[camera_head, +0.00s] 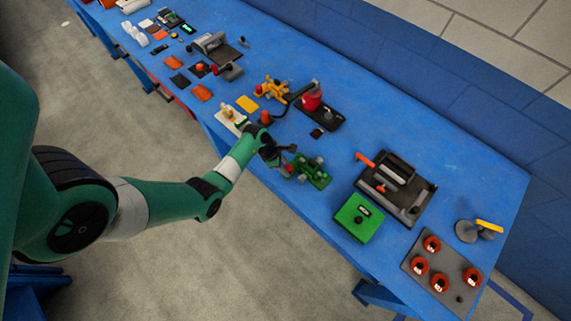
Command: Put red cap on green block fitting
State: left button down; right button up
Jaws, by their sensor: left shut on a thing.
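The green block fitting (314,174) sits near the front edge of the blue table, at the middle of the head view. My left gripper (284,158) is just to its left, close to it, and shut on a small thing. A small patch of red (291,148) shows at the fingertips; it appears to be the red cap, mostly hidden by the fingers. I cannot tell whether it touches the fitting. My right gripper is not in view.
A green box (359,218) and a black tray device (395,187) stand to the right. A grey plate (417,264) with several red knobs is at the far right. A red cylinder (311,97) on a black base stands behind. Open table lies at the back right.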

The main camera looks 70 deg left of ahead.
aim_at(286, 168)
pick_arm(q)
jog(key=shift+f, duration=0.15)
jog(key=shift+f, duration=0.25)
dwell(0.5)
jog(key=shift+c, duration=0.4)
grip_release()
jog(key=shift+r, duration=0.1)
notch_tip(286, 168, up, 8)
jog(key=p, duration=0.8)
jog(key=shift+f, duration=0.35)
